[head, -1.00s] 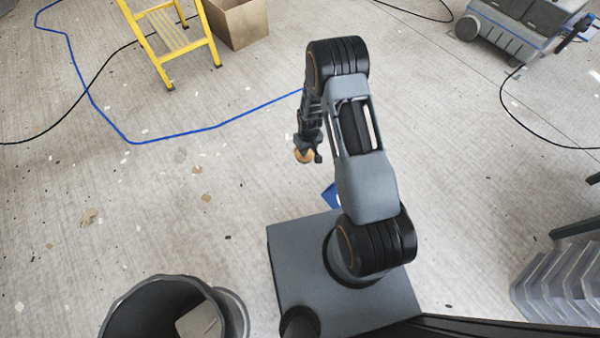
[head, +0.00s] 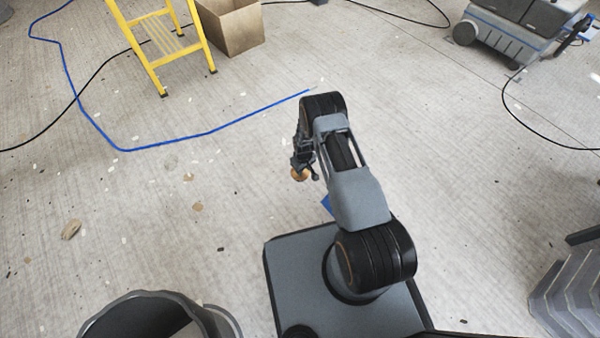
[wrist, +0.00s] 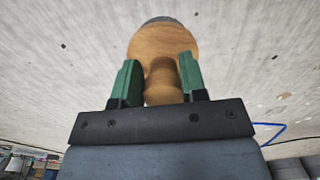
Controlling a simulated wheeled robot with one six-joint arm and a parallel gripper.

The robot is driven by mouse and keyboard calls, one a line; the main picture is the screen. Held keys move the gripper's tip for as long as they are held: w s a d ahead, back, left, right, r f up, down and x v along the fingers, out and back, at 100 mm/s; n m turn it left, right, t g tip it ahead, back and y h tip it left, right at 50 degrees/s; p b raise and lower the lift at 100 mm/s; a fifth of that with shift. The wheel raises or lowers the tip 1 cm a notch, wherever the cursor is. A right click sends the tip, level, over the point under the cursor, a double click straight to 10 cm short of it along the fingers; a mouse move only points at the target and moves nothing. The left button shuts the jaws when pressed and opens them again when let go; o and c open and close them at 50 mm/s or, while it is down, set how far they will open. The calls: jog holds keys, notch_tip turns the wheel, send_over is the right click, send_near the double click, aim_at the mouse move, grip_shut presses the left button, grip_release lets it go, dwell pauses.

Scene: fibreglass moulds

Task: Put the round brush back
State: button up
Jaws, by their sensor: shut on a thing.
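The round brush (wrist: 163,42) has a wooden body with a narrow neck and a rounded end. It fills the middle of the wrist view, with a dark grey edge at its far end. My gripper (wrist: 161,80) is shut on it, with one green finger on each side of the neck. In the head view the brush (head: 299,175) is a small tan shape below my gripper (head: 304,166), held above the floor. Its bristles cannot be made out clearly. No place for the brush can be made out.
A yellow ladder (head: 160,50) and an open cardboard box (head: 232,28) stand at the upper left. A blue hose (head: 165,144) and black cables cross the floor. A dark bin (head: 150,312) is at lower left, a wheeled grey unit (head: 515,35) upper right, stacked grey trays (head: 570,290) lower right.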

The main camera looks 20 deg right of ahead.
jog(key=w+f+b, duration=0.2)
jog(key=f, duration=0.1)
jog(key=w+f+b, duration=0.1)
jog(key=w+f, duration=0.2)
jog(key=shift+w+d+b, duration=0.1)
jog(key=shift+w+b, duration=0.1)
jog(key=shift+b, duration=0.15)
jog(key=shift+w+f, duration=0.15)
jog(key=shift+f, duration=0.1)
jog(key=shift+f+b, duration=0.9)
jog(key=shift+f, duration=0.5)
jog(key=shift+f, duration=0.2)
jog(key=o, duration=0.9)
